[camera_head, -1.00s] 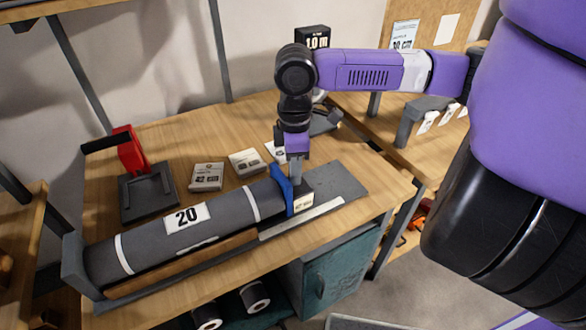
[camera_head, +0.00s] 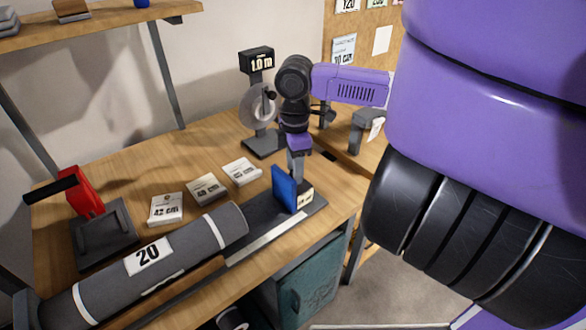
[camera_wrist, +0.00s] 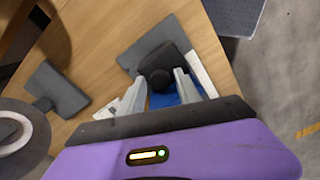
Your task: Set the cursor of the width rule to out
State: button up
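The blue cursor plate (camera_head: 284,188) stands upright on the dark base of the width rule, near its right end. A cream block with small print (camera_head: 306,192) sits at its right foot; I cannot read it. The rule's pale strip (camera_head: 262,240) runs along the front. The grey roll (camera_head: 190,250), labelled 20, lies left of the cursor, with a gap between. My gripper (camera_head: 296,178) is down at the cursor. In the wrist view its fingers (camera_wrist: 160,80) flank the cursor's dark knob (camera_wrist: 155,78) closely and appear shut on it. The blue plate (camera_wrist: 163,100) shows below the knob.
Several white cards, one a 42 cm card (camera_head: 166,209), lie behind the roll. A red-handled device (camera_head: 85,195) stands at left. A reel stand with a 1.0 m sign (camera_head: 257,62) stands behind my gripper. The table's right edge is close to the rule's end.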

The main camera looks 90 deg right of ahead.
jog(key=shift+o, duration=0.3)
jog(key=shift+r, duration=3.9)
